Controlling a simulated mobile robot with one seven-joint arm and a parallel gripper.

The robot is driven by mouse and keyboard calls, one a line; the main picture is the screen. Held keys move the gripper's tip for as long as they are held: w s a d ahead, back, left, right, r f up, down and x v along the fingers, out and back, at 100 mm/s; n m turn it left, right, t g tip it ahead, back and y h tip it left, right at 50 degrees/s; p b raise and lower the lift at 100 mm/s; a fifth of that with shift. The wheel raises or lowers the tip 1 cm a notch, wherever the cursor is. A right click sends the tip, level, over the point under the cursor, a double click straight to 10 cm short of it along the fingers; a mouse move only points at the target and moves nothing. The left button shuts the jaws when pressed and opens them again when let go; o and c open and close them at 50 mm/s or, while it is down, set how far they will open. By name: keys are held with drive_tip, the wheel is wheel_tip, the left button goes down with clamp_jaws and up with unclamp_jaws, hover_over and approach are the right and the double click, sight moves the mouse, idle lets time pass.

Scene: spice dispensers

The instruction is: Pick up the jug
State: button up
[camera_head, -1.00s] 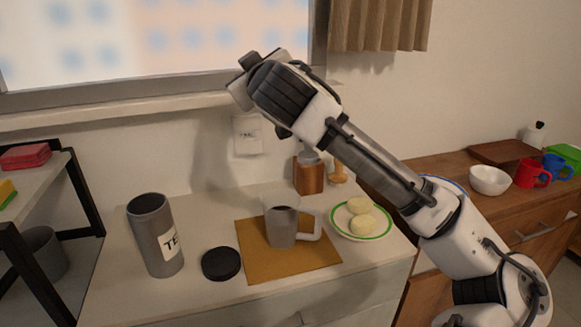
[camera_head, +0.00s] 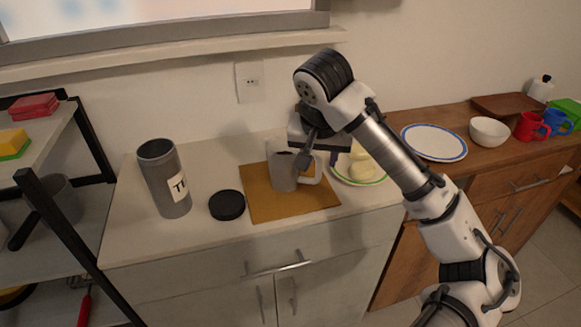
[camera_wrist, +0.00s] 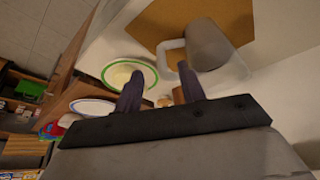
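The jug (camera_head: 283,172) is grey with a pale handle on its right side and stands upright on an orange-brown mat (camera_head: 262,207). In the wrist view the jug (camera_wrist: 209,46) is at the upper right, its handle facing left. My gripper (camera_head: 318,159) is just above and right of the jug, over the handle side. In the wrist view its two dark fingers (camera_wrist: 160,88) are spread apart with nothing held between them. The gripper partly hides the jug's handle in the head view.
A tall labelled canister (camera_head: 165,180) and a black lid (camera_head: 227,205) stand left of the mat. A green-rimmed plate (camera_head: 345,178) with pale round pieces is close on the right. A black-framed shelf (camera_head: 52,215) bounds the left. A brown counter (camera_head: 395,125) adjoins at right.

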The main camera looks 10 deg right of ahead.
sight(319, 171)
drive_tip(key=shift+w+p+x, duration=0.1)
drive_tip(key=shift+p+x, duration=0.2)
drive_tip(key=shift+x, duration=1.65)
drive_tip(key=shift+w+p+x, duration=0.15)
drive_tip(key=shift+p+x, duration=0.15)
drive_tip(key=shift+x, duration=1.65)
drive_tip(key=shift+d+r, duration=0.1)
clamp_jaws()
